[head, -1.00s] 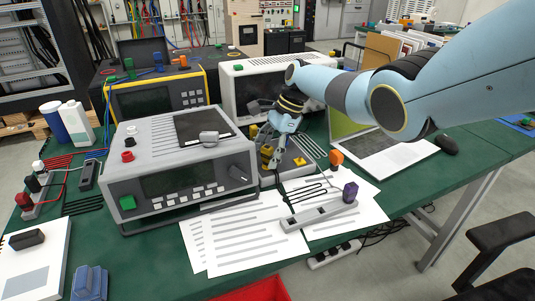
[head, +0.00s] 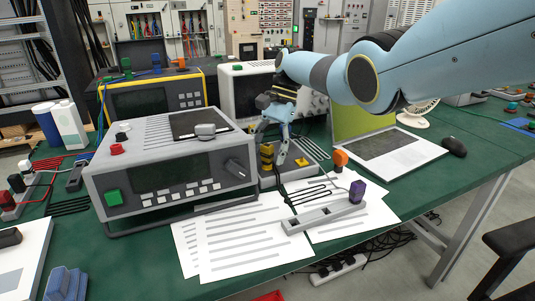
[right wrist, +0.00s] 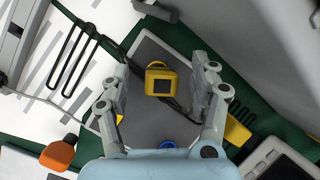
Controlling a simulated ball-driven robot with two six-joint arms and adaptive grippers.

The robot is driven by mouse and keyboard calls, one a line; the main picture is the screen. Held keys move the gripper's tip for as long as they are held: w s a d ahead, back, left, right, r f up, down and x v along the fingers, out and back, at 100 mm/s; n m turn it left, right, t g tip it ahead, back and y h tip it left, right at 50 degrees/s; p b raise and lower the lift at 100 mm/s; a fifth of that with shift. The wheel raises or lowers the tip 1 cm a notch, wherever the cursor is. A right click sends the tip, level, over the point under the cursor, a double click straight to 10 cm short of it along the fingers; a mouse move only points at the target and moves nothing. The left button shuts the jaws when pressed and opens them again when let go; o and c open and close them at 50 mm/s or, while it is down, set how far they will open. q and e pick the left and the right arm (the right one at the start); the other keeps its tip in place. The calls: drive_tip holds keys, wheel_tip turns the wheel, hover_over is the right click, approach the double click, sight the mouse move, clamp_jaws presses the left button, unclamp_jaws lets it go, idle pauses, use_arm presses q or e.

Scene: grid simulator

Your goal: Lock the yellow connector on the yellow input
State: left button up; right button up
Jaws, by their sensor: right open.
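My right gripper (head: 273,158) is open and points down over a grey box (head: 284,178) behind the papers. In the right wrist view its fingers stand apart, one on each side of a yellow block with a dark square face (right wrist: 160,79), seemingly the yellow connector. A gap shows on both sides of the block. The block also shows beside the fingers in the head view (head: 266,158). A second yellow part (right wrist: 237,131) lies right of the right finger, and a sliver of yellow shows behind the left one. I cannot tell which is the yellow input. My left gripper is not in view.
A large grey instrument (head: 170,170) stands close on the left, and a white-cased one (head: 245,90) behind. In front lie papers (head: 240,245) and a grey strip with a purple connector (head: 357,190).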

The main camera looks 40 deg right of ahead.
drive_tip(key=n+b, duration=0.2)
drive_tip(key=f+n+g+b, duration=0.1)
drive_tip(key=n+b, duration=0.1)
drive_tip(key=shift+w+h, duration=0.1)
drive_tip(key=shift+h, duration=0.2)
drive_tip(key=shift+r+n+g+b, duration=0.1)
drive_tip(key=shift+n+g+b, duration=0.3)
drive_tip(key=shift+b, duration=0.15)
drive_tip(key=shift+r+n, duration=0.2)
drive_tip(key=shift+n, duration=0.2)
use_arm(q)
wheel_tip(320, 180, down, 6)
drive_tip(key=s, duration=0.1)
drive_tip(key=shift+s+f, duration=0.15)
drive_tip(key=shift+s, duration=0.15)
use_arm(e)
drive_tip(key=shift+r, duration=0.1)
